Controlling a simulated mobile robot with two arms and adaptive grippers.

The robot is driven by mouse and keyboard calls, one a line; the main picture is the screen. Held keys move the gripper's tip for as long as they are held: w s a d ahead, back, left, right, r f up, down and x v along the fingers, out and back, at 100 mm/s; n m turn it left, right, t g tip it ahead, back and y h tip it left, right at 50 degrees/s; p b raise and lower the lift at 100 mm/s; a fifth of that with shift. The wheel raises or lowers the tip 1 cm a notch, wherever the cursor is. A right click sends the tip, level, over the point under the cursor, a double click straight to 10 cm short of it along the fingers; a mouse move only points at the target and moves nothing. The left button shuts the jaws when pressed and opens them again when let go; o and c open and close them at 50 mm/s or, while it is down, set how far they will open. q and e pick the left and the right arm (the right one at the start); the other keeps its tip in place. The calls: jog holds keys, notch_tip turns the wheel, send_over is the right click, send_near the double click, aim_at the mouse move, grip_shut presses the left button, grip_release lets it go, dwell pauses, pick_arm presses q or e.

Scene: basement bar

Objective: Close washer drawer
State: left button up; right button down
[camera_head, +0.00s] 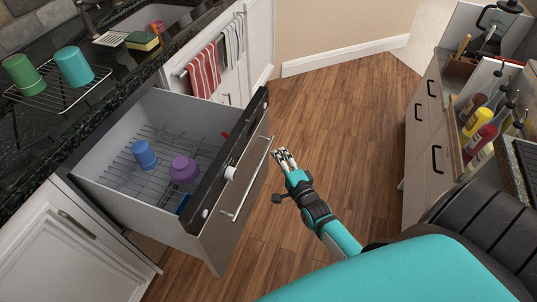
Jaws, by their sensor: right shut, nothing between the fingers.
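The washer drawer (98,188) is pulled far out from under the dark counter at the left. Inside, a wire rack (122,168) holds a blue cup (144,155) and a purple cup (183,170). The drawer's front has a dark top panel with a white knob (230,173) and a long bar handle (247,180) on its outer face. My right gripper (283,158) is shut and empty, just right of the drawer front, near the handle's far end. I cannot tell whether it touches the handle. My left gripper is not in view.
A wire stand (60,97) with green and teal cups is on the counter by the sink. Striped towels (204,72) hang beyond the drawer. Grey cabinets (429,125) with bottles stand at the right. The wooden floor (335,120) between is clear.

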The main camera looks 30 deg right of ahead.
aim_at(262, 144)
jog(key=shift+w+a, duration=1.2)
jog(key=shift+w, duration=0.1)
jog(key=shift+w+a, duration=0.1)
